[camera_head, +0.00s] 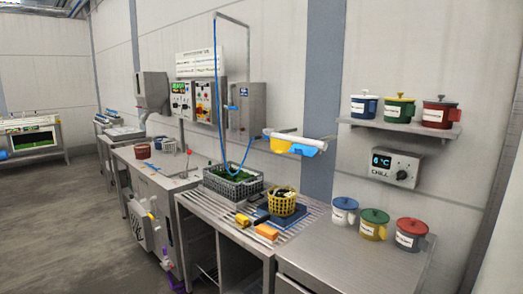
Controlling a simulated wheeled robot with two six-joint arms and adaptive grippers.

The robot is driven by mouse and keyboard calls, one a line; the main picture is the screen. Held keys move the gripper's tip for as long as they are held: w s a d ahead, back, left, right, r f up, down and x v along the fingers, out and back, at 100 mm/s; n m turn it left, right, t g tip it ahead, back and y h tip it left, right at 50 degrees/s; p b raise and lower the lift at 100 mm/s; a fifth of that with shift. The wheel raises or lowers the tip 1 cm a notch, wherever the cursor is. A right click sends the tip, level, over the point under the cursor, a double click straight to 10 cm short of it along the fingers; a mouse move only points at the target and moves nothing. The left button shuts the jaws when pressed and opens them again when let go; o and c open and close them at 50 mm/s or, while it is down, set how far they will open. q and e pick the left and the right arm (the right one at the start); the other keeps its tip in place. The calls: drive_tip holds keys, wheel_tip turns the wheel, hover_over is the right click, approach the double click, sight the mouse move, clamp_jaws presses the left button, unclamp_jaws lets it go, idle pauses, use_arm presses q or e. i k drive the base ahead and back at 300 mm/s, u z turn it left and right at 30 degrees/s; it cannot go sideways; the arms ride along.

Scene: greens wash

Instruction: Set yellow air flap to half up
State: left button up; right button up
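A yellow flap-like piece (280,145) sits under a pale wall-mounted bar (297,138) in the middle of the view. A blue piece (303,150) is beside it on the right. The yellow piece hangs below the bar, but its exact angle is too small to tell. Neither of my grippers shows in the head view.
Below are a slatted counter (232,211) with a dark crate of greens (233,181), a yellow basket (281,205) and orange blocks (267,231). Lidded pots (374,224) stand at right, under a chill control box (396,166). The floor (60,225) at left is clear.

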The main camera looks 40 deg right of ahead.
sight(280, 146)
drive_tip(key=z, duration=0.25)
drive_tip(key=i, duration=1.15)
drive_tip(key=z, duration=1.25)
drive_tip(key=i, duration=0.75)
drive_tip(key=z, duration=0.95)
